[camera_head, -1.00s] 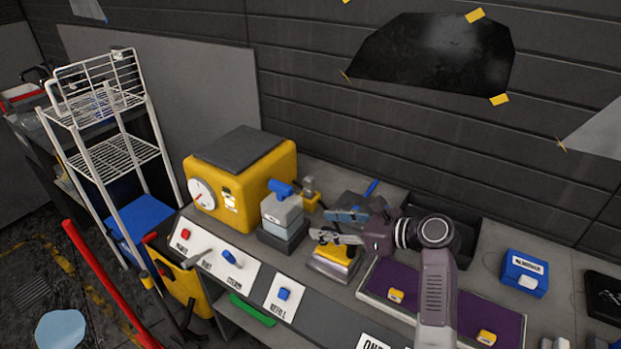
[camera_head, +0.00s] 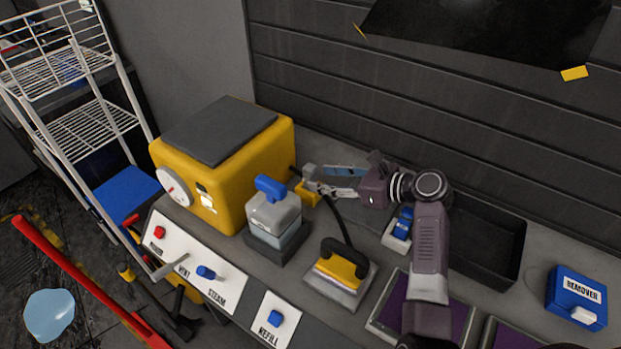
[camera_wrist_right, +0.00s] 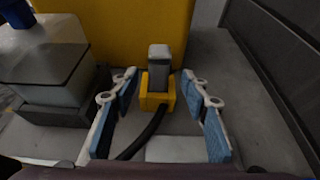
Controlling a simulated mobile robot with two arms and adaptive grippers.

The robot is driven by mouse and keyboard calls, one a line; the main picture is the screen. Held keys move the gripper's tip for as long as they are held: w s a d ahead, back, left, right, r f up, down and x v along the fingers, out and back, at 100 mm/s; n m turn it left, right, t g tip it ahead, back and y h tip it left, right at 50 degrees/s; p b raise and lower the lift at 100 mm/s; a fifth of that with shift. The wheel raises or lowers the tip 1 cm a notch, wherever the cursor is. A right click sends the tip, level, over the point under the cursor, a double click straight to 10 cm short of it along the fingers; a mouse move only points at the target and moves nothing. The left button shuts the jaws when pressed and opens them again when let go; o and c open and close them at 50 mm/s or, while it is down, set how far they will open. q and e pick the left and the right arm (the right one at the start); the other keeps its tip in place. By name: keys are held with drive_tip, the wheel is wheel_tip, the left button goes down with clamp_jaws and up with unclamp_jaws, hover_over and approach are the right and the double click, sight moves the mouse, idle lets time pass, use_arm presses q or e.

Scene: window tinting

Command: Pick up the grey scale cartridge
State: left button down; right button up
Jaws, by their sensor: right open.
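The grey scale cartridge (camera_head: 309,172) stands upright in a small yellow holder (camera_head: 308,195) beside the yellow steam machine (camera_head: 222,165). In the right wrist view, the cartridge (camera_wrist_right: 159,67) rises from its yellow holder (camera_wrist_right: 157,100), ahead and near the middle of the jaws. My right gripper (camera_head: 317,180) is open, with its fingertips close to the cartridge. In the right wrist view, its blue-padded fingers (camera_wrist_right: 160,82) lie to either side, with nothing gripped. Whether the fingertips reach past the cartridge's sides is hard to tell. My left gripper is not in view.
A clear tank with a blue handle (camera_head: 273,215) stands close to the left. A black hose (camera_head: 340,220) runs from the holder. A yellow-and-black iron-like tool (camera_head: 340,270), a black tray (camera_head: 487,245) and a blue remover box (camera_head: 577,297) lie to the right.

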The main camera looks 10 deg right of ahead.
sight(315, 179)
drive_tip(key=shift+w+a+f, duration=0.1)
drive_tip(key=shift+w+a, duration=0.15)
drive_tip(key=shift+a, duration=0.15)
drive_tip(key=x, duration=0.2)
drive_tip(key=p+x, duration=0.1)
drive_tip(key=x, duration=0.1)
drive_tip(key=shift+w+f, duration=0.15)
drive_tip(key=shift+f, duration=0.2)
clamp_jaws()
